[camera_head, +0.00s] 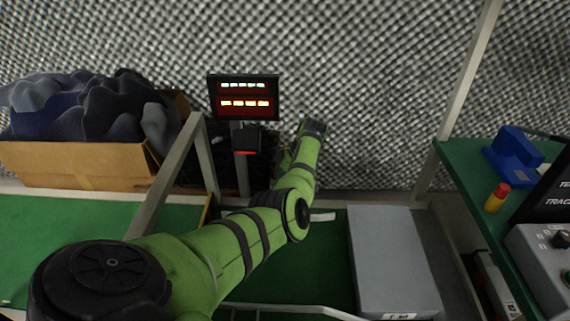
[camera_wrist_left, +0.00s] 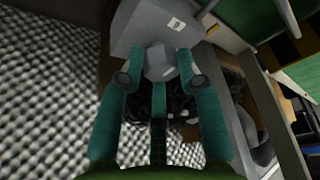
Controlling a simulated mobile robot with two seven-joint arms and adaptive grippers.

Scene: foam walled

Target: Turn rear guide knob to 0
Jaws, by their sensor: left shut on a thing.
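A grey blocky knob (camera_wrist_left: 159,66) sits under a larger grey housing (camera_wrist_left: 150,25) with a small white label in the left wrist view. In the head view my green left arm reaches to the back near the wall. Its fingers and the knob are hidden there behind the wrist. My right gripper is not in view.
A display (camera_head: 243,97) with two lit rows, too blurred to read, stands on a post left of my wrist. A cardboard box (camera_head: 75,164) of dark cloth is at left. A grey box (camera_head: 393,262) lies right of my arm. A green shelf (camera_head: 466,172) holds a blue object (camera_head: 514,153).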

